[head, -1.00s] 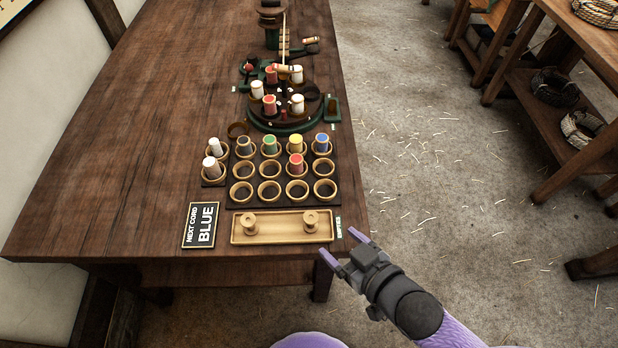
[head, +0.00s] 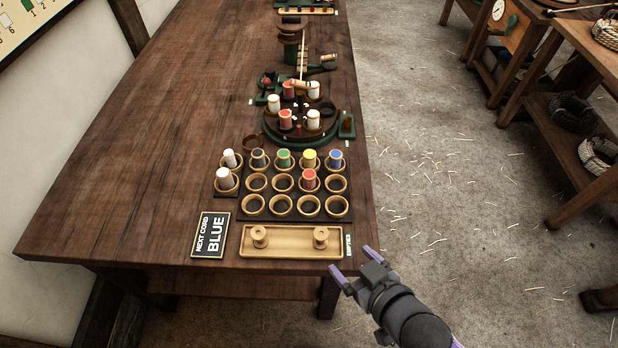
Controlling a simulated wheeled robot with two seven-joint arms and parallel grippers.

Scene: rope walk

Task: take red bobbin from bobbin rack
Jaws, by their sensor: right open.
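The bobbin rack (head: 270,205) is a dark board with rows of round wooden cups on the near part of the table. The red bobbin (head: 309,180) stands in a cup of its middle row, just in front of the yellow bobbin (head: 309,159). The back row also holds a brown, a green (head: 284,159) and a blue bobbin (head: 336,159). My right gripper (head: 350,262) is open and empty at the table's near right edge, in front of the rack and apart from it. My left gripper is not in view.
An empties tray (head: 290,252) with two bare spools lies in front of the rack. A sign (head: 210,235) reads "NEXT CORD BLUE". Two white bobbins stand left of the rack. Behind it is a round machine (head: 300,130) with red and white bobbins. The table's left side is clear.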

